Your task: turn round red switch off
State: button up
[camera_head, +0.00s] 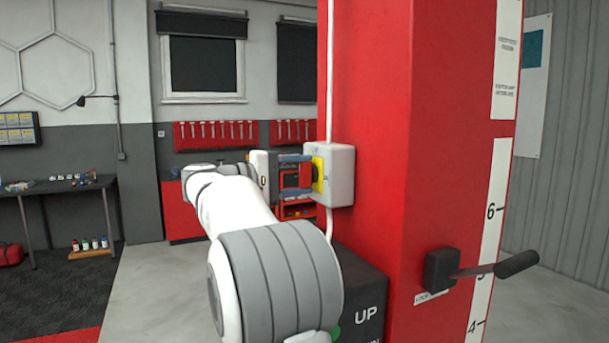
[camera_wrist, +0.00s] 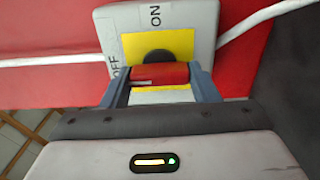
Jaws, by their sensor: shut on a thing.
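The round red switch (camera_wrist: 160,74) sits on a yellow plate (camera_wrist: 130,46) on a white box, with ON and OFF printed beside it in the wrist view. My gripper (camera_wrist: 163,82) is shut on the red switch, one finger on each side of it. In the head view the white switch box (camera_head: 342,160) is mounted on the red column, and my gripper (camera_head: 295,172) reaches it from the left. The switch itself is mostly hidden by the fingers there. In the wrist view the red handle's bar lies across, between the fingers.
The red column (camera_head: 400,130) stands right beside my gripper. A lever with a black handle (camera_head: 517,265) sticks out at its lower right. A dark box marked UP (camera_head: 367,285) is below.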

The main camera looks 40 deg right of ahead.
jog(key=shift+w+f, duration=0.1)
jog(key=shift+f, duration=0.15)
jog(key=o, duration=0.8)
jog(key=shift+a+r, duration=0.1)
jog(key=shift+a, duration=0.2)
jog(key=shift+o, duration=0.9)
jog(key=shift+d, duration=0.15)
jog(key=shift+r, duration=0.1)
jog(key=b+v, duration=0.2)
jog(key=v, duration=0.6)
jog(key=shift+d, duration=0.1)
